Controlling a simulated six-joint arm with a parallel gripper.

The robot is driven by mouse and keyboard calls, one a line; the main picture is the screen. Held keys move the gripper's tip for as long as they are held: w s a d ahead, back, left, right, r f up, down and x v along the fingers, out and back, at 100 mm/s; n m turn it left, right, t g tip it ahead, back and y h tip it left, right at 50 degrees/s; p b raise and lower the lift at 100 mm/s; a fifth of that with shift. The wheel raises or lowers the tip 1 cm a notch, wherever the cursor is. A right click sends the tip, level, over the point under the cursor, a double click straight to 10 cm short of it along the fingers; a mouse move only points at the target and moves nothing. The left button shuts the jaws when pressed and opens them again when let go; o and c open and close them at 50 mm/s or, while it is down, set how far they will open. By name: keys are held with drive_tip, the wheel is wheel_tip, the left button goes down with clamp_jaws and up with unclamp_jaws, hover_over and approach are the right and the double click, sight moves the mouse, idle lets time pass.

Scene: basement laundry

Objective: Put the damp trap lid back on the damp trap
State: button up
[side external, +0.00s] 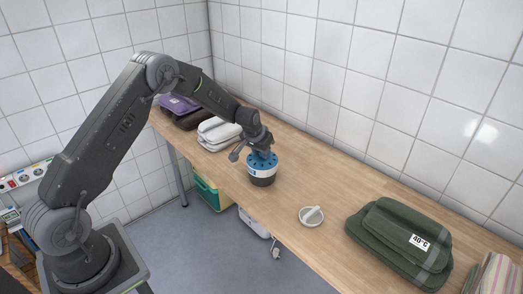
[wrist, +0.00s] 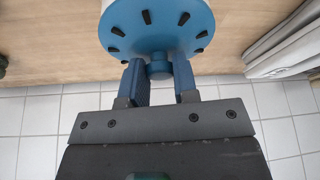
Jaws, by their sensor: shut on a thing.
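The damp trap lid (side external: 263,160) is a blue disc with dark slots and a central knob. My gripper (side external: 262,148) is above it in the side view. In the wrist view the lid (wrist: 158,28) is at the top, and my gripper (wrist: 160,80) has its two blue fingers on either side of the knob, shut on it. The damp trap (side external: 262,177), a round pot with a white band and dark base, stands upright on the wooden table directly under the lid. The lid looks level and at the pot's top; I cannot tell whether it is fully seated.
A small white dish (side external: 304,220) holding a pale object lies to the right. A folded green textile bundle (side external: 385,245) with a 40°C tag is farther right. Grey-white folded items (side external: 217,133) and a purple bundle (side external: 178,104) lie behind left. Tiled wall backs the table (side external: 340,180).

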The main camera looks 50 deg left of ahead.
drive_tip(key=o, duration=1.5)
drive_tip(key=shift+c, duration=0.2)
drive_tip(key=shift+r, duration=3.5)
